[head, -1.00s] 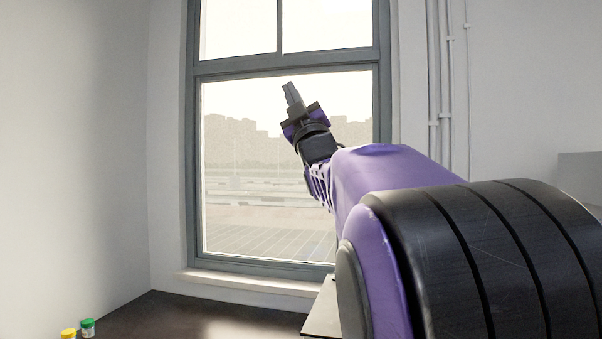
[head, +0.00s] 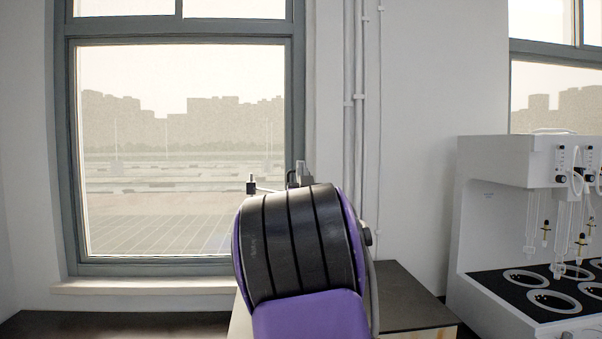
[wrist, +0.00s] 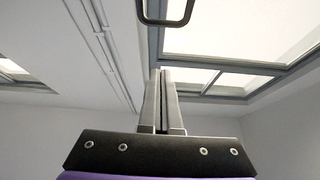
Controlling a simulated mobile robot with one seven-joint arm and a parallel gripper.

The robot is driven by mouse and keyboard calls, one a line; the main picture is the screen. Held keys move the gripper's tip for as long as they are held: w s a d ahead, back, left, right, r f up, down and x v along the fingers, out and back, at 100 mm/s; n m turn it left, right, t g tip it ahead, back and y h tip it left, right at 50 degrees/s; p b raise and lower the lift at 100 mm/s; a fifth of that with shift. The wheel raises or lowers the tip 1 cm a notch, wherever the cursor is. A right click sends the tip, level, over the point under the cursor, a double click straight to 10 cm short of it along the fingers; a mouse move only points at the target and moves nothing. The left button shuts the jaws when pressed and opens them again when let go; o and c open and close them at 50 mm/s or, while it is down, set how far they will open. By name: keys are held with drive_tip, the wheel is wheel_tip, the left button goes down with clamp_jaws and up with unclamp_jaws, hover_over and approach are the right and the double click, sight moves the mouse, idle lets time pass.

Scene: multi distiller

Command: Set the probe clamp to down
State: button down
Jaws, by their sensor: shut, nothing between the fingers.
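A white multi-station distiller (head: 490,205) stands at the right of the head view and runs off the right edge. Glass tubes (head: 567,220) and thin probes with yellow bands (head: 545,232) hang over round openings in its black deck. The probe clamp and its position cannot be made out for certain at this size. My gripper (wrist: 162,75) shows in the wrist view with its two grey fingers together and nothing between them. The wrist view shows window, wall and ceiling but no distiller. In the head view my arm hides most or all of my gripper.
A dark-topped bench (head: 405,300) stands behind my arm, left of the distiller. Small dark and grey fittings (head: 251,186) show just above my arm and are unclear. A window (head: 180,150) is at left. A dark U-shaped bar (wrist: 166,18) shows above the fingertips.

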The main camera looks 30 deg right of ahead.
drive_tip(key=p+x, duration=0.2)
drive_tip(key=x, duration=0.4)
drive_tip(key=shift+w+d+f, duration=0.1)
drive_tip(key=shift+w+f, duration=0.15)
drive_tip(key=shift+f, duration=0.75)
drive_tip(key=shift+w+f, duration=0.25)
drive_tip(key=shift+f, duration=0.7)
drive_tip(key=shift+f+b, duration=0.1)
drive_tip(key=shift+b, duration=0.25)
